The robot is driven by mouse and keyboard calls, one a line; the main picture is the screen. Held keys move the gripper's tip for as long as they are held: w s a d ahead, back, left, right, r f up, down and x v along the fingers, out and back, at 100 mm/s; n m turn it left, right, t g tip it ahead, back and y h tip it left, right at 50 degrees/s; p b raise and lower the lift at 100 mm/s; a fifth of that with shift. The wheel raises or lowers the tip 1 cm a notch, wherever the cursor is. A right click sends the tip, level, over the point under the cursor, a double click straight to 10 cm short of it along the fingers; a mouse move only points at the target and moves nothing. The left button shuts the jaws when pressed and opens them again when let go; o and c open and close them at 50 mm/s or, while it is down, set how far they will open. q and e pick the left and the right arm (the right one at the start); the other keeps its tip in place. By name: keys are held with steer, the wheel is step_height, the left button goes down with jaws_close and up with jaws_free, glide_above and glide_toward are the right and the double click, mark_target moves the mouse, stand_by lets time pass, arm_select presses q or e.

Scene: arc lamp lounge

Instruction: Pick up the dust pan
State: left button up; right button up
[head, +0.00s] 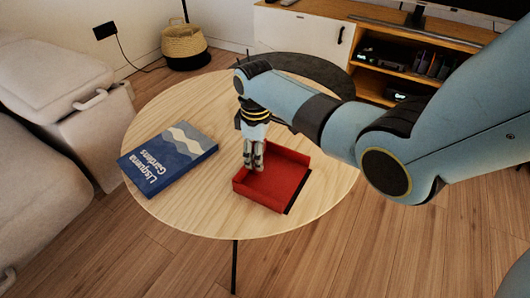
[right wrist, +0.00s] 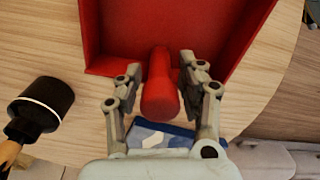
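The red dust pan (head: 277,184) lies on the round wooden table, right of the blue book. Its tray also shows in the right wrist view (right wrist: 205,30), with the round red handle (right wrist: 160,95) pointing toward my wrist. My right gripper (head: 253,166) points down at the pan's left side. In the right wrist view its fingers (right wrist: 160,68) are open, one on each side of the handle, with a small gap visible on both sides. In the head view the gripper hides the handle. My left gripper is not in view.
The round wooden table (head: 215,105) bears a blue book (head: 168,159) left of the pan. A black cylindrical thing with a wooden handle (right wrist: 42,103) shows at left in the right wrist view.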

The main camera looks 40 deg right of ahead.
jaws_close()
steer(key=shift+r, duration=0.1)
steer(key=shift+r+p, duration=0.35)
steer(key=shift+r, duration=0.2)
step_height(320, 180, up, 3)
steer(key=shift+w+f+p, duration=0.1)
steer(key=shift+p, duration=0.65)
arm_select(q)
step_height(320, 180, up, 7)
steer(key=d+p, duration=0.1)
steer(key=p, duration=0.5)
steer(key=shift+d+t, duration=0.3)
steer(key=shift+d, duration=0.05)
arm_select(e)
steer(key=s+a+r, duration=0.1)
steer(key=s+r, duration=0.6)
steer(key=s, duration=0.4)
steer(key=shift+s+a, duration=0.25)
steer(key=shift+s, duration=0.05)
